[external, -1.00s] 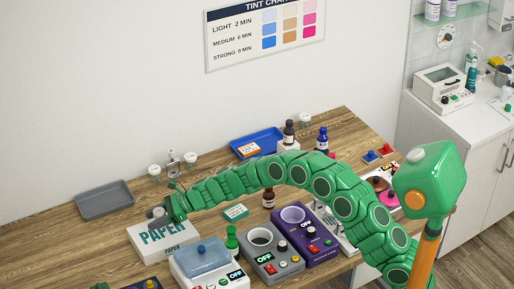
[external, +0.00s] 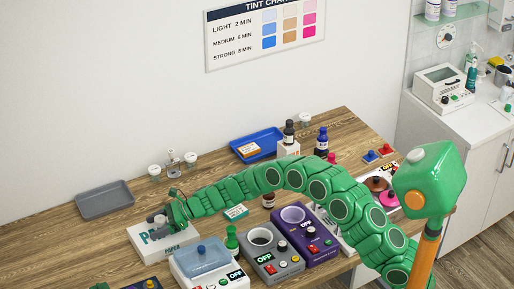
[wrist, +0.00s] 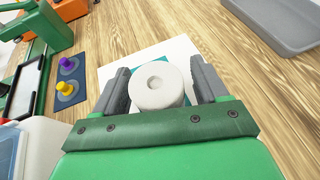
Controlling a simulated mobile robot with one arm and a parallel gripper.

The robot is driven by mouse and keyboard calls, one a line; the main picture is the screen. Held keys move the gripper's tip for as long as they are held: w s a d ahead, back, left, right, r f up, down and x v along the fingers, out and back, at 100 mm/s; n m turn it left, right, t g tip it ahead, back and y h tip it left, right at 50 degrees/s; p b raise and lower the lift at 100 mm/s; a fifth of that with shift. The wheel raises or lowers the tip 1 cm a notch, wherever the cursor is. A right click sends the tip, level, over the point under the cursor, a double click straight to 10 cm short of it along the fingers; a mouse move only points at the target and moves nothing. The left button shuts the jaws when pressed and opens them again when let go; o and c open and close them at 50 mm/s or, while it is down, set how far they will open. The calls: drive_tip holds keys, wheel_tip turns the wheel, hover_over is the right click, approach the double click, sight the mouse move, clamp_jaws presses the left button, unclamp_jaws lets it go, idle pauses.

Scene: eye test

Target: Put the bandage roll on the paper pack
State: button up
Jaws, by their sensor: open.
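The bandage roll (wrist: 158,86) is a white cylinder with a small hollow in its top. In the wrist view it stands between the two grey fingers of my gripper (wrist: 159,88), over the paper pack (wrist: 179,47). The fingers are apart, with a narrow gap showing beside the roll. The roll appears to rest upright on the pack; its underside is hidden. The paper pack (external: 176,246) is a flat white box with teal lettering on the table. In the external view my gripper (external: 155,220) is low over it, and the roll is not clear there.
A grey tray (external: 104,199) lies behind and left of the pack. A device with a blue lid (external: 202,262), a green bottle (external: 231,238) and a grey device (external: 268,268) stand to its right. Bare wood (external: 60,240) lies left of the pack.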

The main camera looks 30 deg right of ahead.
drive_tip(key=shift+r, duration=0.15)
drive_tip(key=v, duration=1.1)
drive_tip(key=shift+d+r, duration=0.15)
drive_tip(key=shift+r, duration=0.05)
drive_tip(key=shift+s+d+r, duration=0.1)
drive_tip(key=shift+d, duration=0.15)
